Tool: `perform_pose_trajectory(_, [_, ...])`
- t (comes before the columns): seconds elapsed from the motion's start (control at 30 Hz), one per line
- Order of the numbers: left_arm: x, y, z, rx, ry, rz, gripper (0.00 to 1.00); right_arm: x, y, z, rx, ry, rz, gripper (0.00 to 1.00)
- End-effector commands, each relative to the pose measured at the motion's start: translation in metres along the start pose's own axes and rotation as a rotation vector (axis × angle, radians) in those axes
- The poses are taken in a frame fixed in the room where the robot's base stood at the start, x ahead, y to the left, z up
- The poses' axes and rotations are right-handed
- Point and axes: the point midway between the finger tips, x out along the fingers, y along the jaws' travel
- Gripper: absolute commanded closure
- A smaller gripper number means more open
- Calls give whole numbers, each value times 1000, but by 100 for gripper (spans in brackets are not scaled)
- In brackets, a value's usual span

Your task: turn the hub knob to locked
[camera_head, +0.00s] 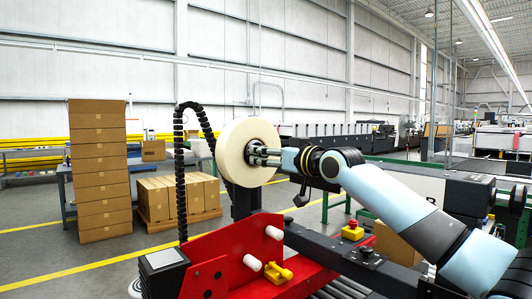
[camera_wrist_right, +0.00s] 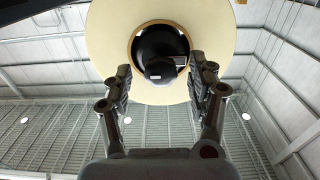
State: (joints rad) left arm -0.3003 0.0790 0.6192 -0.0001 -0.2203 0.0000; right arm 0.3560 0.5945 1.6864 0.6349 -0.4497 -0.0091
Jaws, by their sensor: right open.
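The hub knob (camera_wrist_right: 161,68) is a dark, rounded piece at the centre of a cream roll (camera_wrist_right: 105,45), inside a brown core ring. In the head view the roll (camera_head: 236,135) hangs upright above the red machine, and the knob is hidden by my right gripper. My right gripper (camera_head: 257,154) reaches to the roll's centre from the right. In the right wrist view its two fingers (camera_wrist_right: 160,80) are open, one on each side of the knob. I cannot tell whether they touch it. My left gripper is not in view.
A black cable chain (camera_head: 181,170) rises left of the roll. Below are a red plate (camera_head: 225,262) with white rollers, a yellow clamp (camera_head: 278,272) and a red-and-yellow button (camera_head: 353,230). Stacked cartons (camera_head: 100,170) stand at the left.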

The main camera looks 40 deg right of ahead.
Motion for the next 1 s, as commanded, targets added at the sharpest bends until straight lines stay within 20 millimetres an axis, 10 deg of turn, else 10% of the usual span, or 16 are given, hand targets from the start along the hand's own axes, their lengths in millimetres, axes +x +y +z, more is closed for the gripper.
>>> perform_pose_trajectory(0.4, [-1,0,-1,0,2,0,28,11,-1,0,-2,0,-1,42])
perform_pose_trajectory(0.83, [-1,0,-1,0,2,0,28,11,-1,0,-2,0,-1,97])
perform_pose_trajectory(1.0, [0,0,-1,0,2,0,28,11,-1,0,-9,0,-1,97])
